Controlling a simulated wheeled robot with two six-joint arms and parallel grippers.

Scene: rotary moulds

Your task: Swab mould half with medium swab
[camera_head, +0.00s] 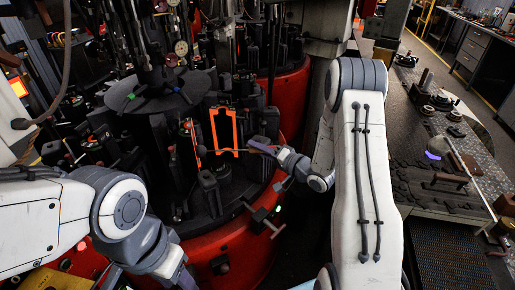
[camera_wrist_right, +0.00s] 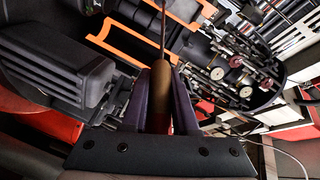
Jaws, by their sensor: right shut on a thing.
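The mould half stands upright on the rotary machine, dark with a bright orange edge (camera_head: 214,130); its orange edge also shows in the right wrist view (camera_wrist_right: 122,49). My right gripper (camera_head: 276,151) is just right of the mould half, shut on the brown handle of a swab (camera_wrist_right: 160,80). The swab's thin rod runs away from the fingers, leftward across the lower front of the mould half in the head view. I cannot tell whether the swab's tip touches the mould.
Dark machine posts and blocks crowd around the mould half, above a red round base (camera_head: 240,240). A dark disc (camera_head: 157,92) hangs at the upper left. A workbench (camera_head: 418,172) with dark parts and a pale round-headed tool stands at the right.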

